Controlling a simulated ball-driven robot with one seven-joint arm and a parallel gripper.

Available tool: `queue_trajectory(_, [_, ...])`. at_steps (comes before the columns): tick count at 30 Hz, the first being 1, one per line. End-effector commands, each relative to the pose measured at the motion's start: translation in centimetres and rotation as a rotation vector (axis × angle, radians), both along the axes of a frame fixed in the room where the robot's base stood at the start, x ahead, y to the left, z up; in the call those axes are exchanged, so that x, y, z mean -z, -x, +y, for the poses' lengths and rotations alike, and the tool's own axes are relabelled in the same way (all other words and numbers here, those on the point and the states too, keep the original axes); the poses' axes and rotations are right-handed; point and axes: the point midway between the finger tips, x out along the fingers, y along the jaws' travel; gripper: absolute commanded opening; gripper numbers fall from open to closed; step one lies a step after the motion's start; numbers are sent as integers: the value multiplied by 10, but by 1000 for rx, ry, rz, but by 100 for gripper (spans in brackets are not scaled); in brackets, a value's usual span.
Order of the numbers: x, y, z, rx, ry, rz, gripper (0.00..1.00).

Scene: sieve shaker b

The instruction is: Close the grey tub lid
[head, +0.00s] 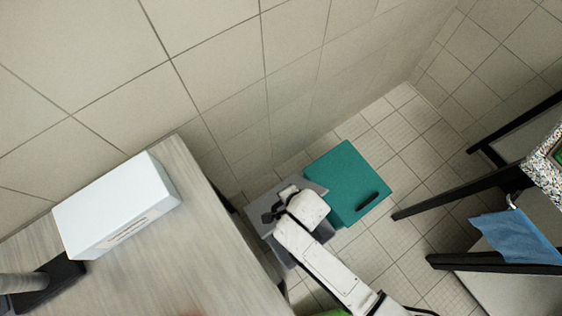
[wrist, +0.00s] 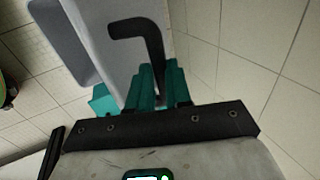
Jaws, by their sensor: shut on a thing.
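The grey tub (head: 284,256) stands on the floor between the wooden worktop and a teal tub, partly hidden by my arm. Its grey lid shows as a pale plate in the wrist view (wrist: 105,60), with a black bent handle (wrist: 150,35) on it. My gripper (wrist: 158,85) has its teal fingers closed on the lower end of that handle. In the head view my gripper (head: 276,211) is over the grey tub, and my white wrist hides much of the lid. I cannot tell the lid's exact angle.
The teal tub (head: 340,178), its lid flat with a black handle, stands close on the right. The worktop (head: 215,250) with a white box (head: 115,207) is at left. A black-legged table (head: 445,192) with a blue cloth (head: 518,240) is at right. Tiled floor lies between.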

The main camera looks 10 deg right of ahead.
Motion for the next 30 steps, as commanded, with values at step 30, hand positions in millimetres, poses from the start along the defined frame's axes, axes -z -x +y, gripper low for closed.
queue_trajectory(30, [154,131,-55,-1,-265,-639,0])
